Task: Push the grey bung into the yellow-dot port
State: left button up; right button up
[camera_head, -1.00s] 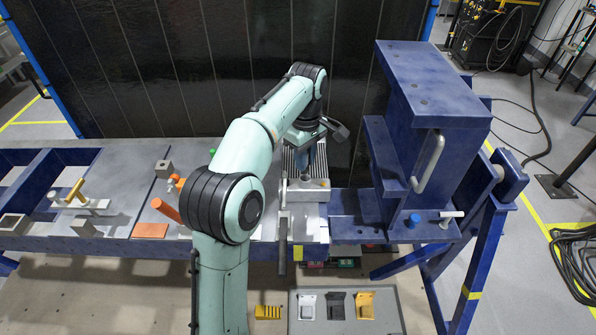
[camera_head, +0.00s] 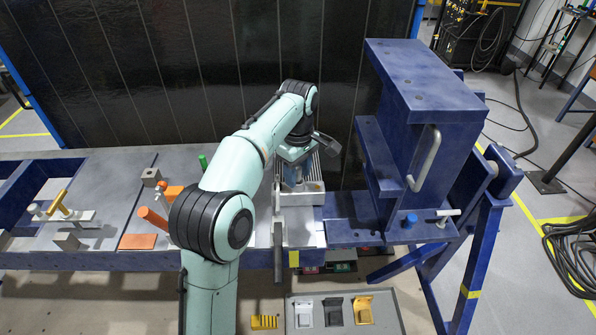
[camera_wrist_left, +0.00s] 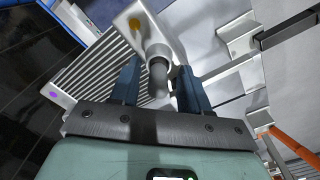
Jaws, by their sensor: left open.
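The grey bung (camera_wrist_left: 158,75) shows in the left wrist view as a grey cylinder with a paler collar at its far end, against the pale end block (camera_wrist_left: 143,28). The yellow dot (camera_wrist_left: 135,22) is on that block, just beyond the collar. How deep the bung sits in the port cannot be told. My left gripper (camera_wrist_left: 160,88) is open, with one dark blue finger on each side of the bung and gaps visible. In the head view my left gripper (camera_head: 293,172) is low over the ribbed unit, and the bung cannot be made out. My right gripper is not in view.
A purple dot (camera_wrist_left: 53,94) marks the ribbed unit's other end. A tall blue fixture (camera_head: 425,100) stands to the right. An orange post (camera_head: 153,217) and a green cylinder (camera_head: 203,161) stand left of my arm. A grey tray (camera_head: 393,307) with brackets lies in front.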

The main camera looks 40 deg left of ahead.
aim_at(299, 167)
pick_arm(q)
jog(key=r+p, duration=0.1)
jog(key=r, duration=0.4)
jog(key=r+p, duration=0.2)
jog(key=r, duration=0.3)
jog(key=shift+w, duration=0.2)
jog(key=shift+w+r, duration=0.2)
jog(key=shift+r, duration=0.25)
jog(key=shift+s+r, duration=0.3)
jog(key=shift+r, duration=0.15)
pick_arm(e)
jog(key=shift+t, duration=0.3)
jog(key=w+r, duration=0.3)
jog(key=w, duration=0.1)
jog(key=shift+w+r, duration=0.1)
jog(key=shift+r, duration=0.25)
pick_arm(q)
jog(key=shift+s, duration=0.1)
